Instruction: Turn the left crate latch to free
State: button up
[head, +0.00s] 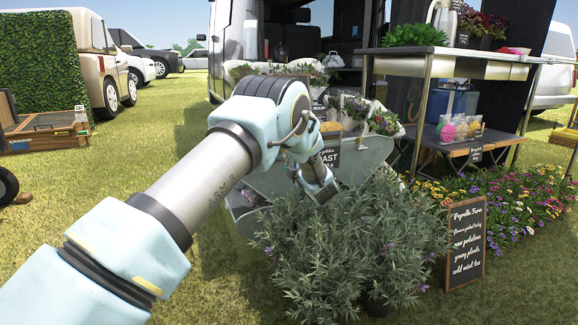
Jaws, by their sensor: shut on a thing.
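My arm reaches from the lower left to the flower stand. My gripper (322,193) is at its end, pointing down just above the tall grey-green leafy plant. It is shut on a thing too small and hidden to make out. The left crate latch cannot be made out in the head view; the gripper and leaves cover the spot around the fingertips. A grey-green panel (262,181) of the stand lies behind and to the left of the gripper.
The leafy plant (335,255) stands close under the gripper. A chalkboard sign (466,243) stands in the grass at right. A metal-framed table (440,65) with plants is behind. A black price sign (330,152) is just beyond my wrist. Open grass lies at left.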

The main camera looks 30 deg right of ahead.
jog(key=shift+d+n, duration=0.1)
jog(key=shift+n, duration=0.4)
jog(key=o, duration=1.4)
jog(key=shift+c, duration=0.2)
jog(key=s+a+p, duration=0.1)
jog(key=s+p, duration=0.2)
jog(key=s, duration=0.7)
jog(key=shift+s+a+p, duration=0.25)
jog(key=shift+s+p, duration=0.1)
jog(key=shift+s, duration=0.05)
